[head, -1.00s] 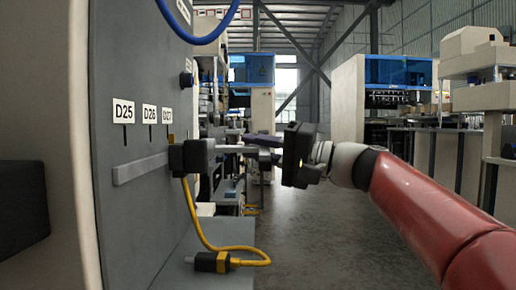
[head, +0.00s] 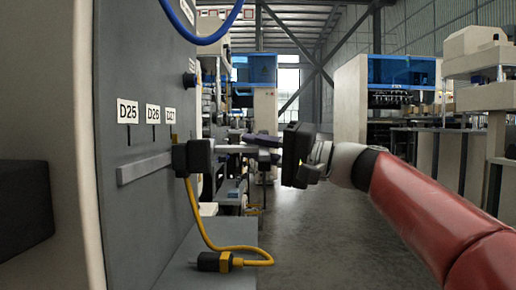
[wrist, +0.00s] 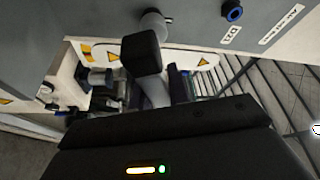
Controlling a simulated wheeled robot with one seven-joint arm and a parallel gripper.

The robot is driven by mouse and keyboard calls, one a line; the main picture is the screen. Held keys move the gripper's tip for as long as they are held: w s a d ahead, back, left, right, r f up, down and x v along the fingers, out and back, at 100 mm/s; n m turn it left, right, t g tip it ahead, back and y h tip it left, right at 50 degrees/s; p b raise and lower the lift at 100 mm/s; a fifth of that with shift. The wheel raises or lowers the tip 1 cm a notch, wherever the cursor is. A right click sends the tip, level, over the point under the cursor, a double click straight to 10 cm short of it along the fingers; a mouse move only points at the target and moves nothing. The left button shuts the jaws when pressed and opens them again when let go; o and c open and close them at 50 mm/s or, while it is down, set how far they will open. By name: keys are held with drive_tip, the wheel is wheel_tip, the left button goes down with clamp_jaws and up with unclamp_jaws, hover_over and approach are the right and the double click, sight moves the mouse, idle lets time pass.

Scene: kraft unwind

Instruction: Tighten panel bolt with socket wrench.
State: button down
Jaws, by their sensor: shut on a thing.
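My gripper (head: 262,146) is in the middle of the head view, right of the grey panel (head: 112,90), its purplish fingers pointing left. It is shut on a grey shaft with a black block at its end, which appears to be the socket wrench (head: 195,157). The block is in front of the panel's light horizontal strip (head: 143,168); I cannot tell if they touch. In the wrist view the wrench's black block (wrist: 141,52) stands beyond my gripper's dark body. A round metal piece (wrist: 153,23), possibly the panel bolt, shows on the panel just above it.
A yellow cable (head: 205,235) hangs below the wrench, with a black plug (head: 210,262) on the ledge. A blue hose (head: 210,38) loops above. Labels D25 (head: 128,111) and D26 (head: 153,114) mark the panel. Open floor (head: 310,235) lies right of the panel.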

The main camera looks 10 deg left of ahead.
drive_tip(key=shift+a, duration=0.1)
idle(0.4)
drive_tip(key=shift+r+m+p, duration=0.25)
drive_tip(key=shift+m+p, duration=0.45)
drive_tip(key=shift+p, duration=0.4)
drive_tip(key=shift+f+m+t+h+p, duration=0.2)
drive_tip(key=shift+m+t+h+p, duration=0.1)
drive_tip(key=shift+m+h+p, duration=0.15)
drive_tip(key=shift+f, duration=0.1)
drive_tip(key=shift+r+m+p, duration=0.25)
drive_tip(key=shift+m+p, duration=0.1)
drive_tip(key=shift+p, duration=0.5)
drive_tip(key=shift+a+m+h+p, duration=0.1)
drive_tip(key=shift+m+h+p, duration=0.25)
drive_tip(key=shift+p, duration=0.3)
drive_tip(key=shift+f+m+p, duration=0.25)
drive_tip(key=shift+m+p, duration=0.05)
drive_tip(key=shift+m, duration=0.05)
